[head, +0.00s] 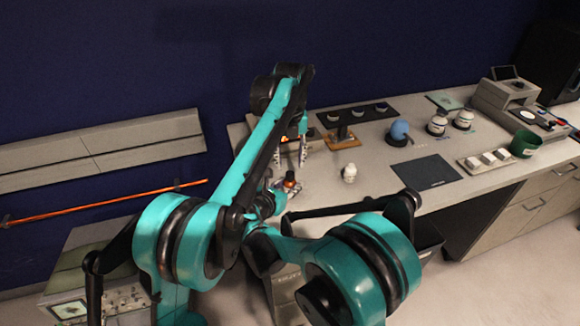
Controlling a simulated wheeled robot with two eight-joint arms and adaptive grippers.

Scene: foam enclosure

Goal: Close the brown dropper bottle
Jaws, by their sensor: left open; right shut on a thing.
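A small brown-orange thing, which looks like the brown dropper bottle (290,181), is near the left front edge of the bench. My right gripper (284,187) is at it and shut on it; arm links partly hide the fingers. My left gripper (291,154) hangs from above, over the bottle, with its two fingers apart. No cap can be made out between them at this size. Whether the bottle touches the bench, and the state of its mouth, I cannot tell.
A small white container (349,173) stands right of the bottle. Behind are a wooden stand (340,139), a blue round thing (399,130) and white jars (437,125). A dark mat (427,173), white tray (487,160) and green cup (525,144) lie further right.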

